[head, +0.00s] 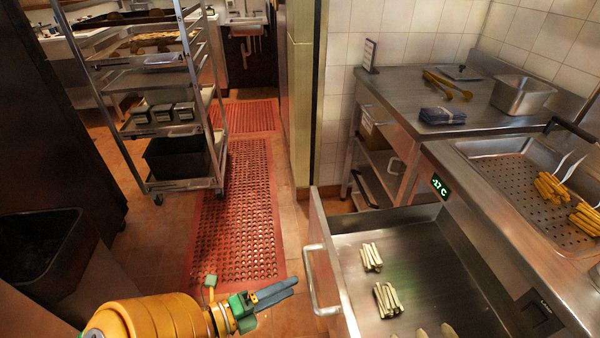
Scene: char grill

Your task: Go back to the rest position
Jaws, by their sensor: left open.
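My left gripper (277,293) comes in from the bottom left and points right, beside the open freezer drawer. It is open and empty, with its dark fingers seen from the side. My orange left forearm lies behind it. The tips are left of the drawer's handle (321,281), and a small gap shows between them. My right gripper is not in view.
The pulled-out drawer (345,245) holds pale fry bundles (387,299). A perforated tray (508,172) with yellow fries stands at right. A steel counter (400,95) holds tongs (447,86) and a pan (522,95). A rack (160,80) stands at back left; the red mat (235,215) is clear.

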